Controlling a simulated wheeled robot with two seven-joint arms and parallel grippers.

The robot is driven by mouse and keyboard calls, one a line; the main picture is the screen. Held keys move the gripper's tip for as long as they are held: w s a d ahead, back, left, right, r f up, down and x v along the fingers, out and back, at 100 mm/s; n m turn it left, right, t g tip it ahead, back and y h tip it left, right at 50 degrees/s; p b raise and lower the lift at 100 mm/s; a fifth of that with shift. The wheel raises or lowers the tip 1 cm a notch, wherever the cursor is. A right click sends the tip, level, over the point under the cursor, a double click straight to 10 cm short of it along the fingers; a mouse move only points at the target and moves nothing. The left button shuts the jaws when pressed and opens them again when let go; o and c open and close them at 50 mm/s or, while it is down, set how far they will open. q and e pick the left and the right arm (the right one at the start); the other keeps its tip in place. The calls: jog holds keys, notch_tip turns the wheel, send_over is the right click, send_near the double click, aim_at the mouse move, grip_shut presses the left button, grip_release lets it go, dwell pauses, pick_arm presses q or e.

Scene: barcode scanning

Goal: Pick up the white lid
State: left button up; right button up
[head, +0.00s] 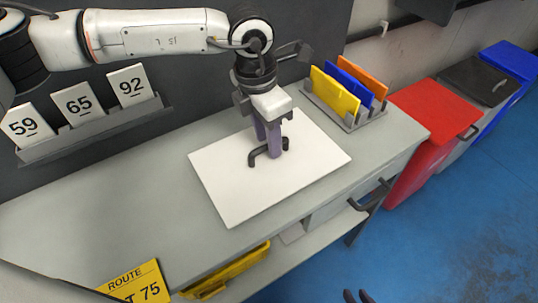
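The white lid (231,195) is a flat square panel lying on the grey bench top. A black bar handle (256,155) stands up at its middle. My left gripper (268,146) points down over the handle, with its two purple fingers apart. One finger is in front of the bar and hides part of it; the other is behind it. I cannot tell whether either finger touches the bar. Two dark tips at the bottom edge look like my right gripper (357,296); the rest of it is out of view.
A rack (345,120) with yellow, blue and orange plates stands right behind the lid. Number cards 59, 65 and 92 sit in a wall holder (95,130). A yellow route sign (140,284) is at the front left. Red (432,125), black and blue bins stand at right. The bench's left part is clear.

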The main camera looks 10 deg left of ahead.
pick_arm(q)
jog(key=shift+w+d+f, duration=0.1)
jog(key=shift+w+f, duration=0.1)
jog(key=shift+f, duration=1.3)
grip_shut()
jog(key=shift+r, duration=0.1)
